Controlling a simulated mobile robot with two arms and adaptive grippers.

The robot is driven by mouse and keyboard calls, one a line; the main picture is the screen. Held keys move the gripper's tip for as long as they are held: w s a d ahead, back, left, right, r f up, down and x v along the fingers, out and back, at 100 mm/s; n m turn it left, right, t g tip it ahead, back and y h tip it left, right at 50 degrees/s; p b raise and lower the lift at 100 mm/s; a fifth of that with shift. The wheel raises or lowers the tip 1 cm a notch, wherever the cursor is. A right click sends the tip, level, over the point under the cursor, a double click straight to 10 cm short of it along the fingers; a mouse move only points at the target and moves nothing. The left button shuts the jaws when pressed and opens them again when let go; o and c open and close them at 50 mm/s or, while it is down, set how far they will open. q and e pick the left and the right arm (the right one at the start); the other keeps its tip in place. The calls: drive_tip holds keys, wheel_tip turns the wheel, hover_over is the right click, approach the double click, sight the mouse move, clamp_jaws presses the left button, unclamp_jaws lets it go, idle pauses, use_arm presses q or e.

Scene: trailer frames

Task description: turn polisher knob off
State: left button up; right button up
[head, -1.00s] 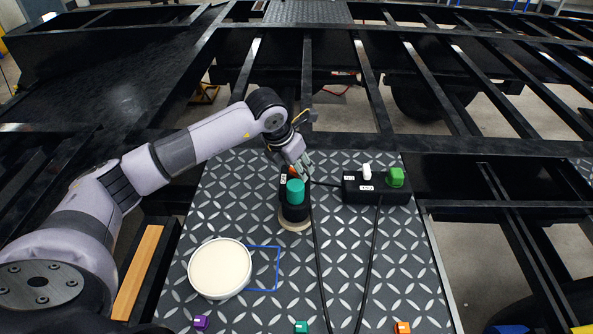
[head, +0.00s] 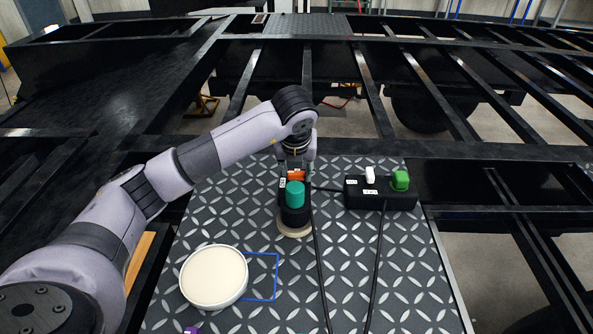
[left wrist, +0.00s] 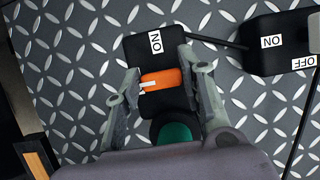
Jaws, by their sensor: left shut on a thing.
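The polisher (head: 294,215) stands upright on the plate, with a black body, teal top and cream pad. Its orange knob (head: 296,175) is at the far side and also shows in the left wrist view (left wrist: 163,79), lying roughly crosswise with a white mark near its left end. An ON label (left wrist: 156,42) is beyond the knob; another label at its near side is mostly hidden. My left gripper (left wrist: 158,76) points down with one finger on each side of the knob, shut on it. My right gripper is not in view.
A black power box (head: 380,195) with a white switch (head: 370,175) and a green knob (head: 400,179) stands right of the polisher. Black cables cross the diamond plate (head: 400,280). A round cream-topped container (head: 213,276) sits at front left beside a blue outline (head: 262,277).

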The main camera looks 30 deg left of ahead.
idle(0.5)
use_arm(q)
drive_tip(key=o, duration=1.2)
drive_tip(key=shift+c, duration=0.2)
drive_tip(key=shift+r, duration=0.15)
drive_tip(key=v, duration=1.1)
drive_tip(key=shift+s+r, duration=0.2)
drive_tip(key=shift+r, duration=0.15)
drive_tip(key=shift+d, duration=0.1)
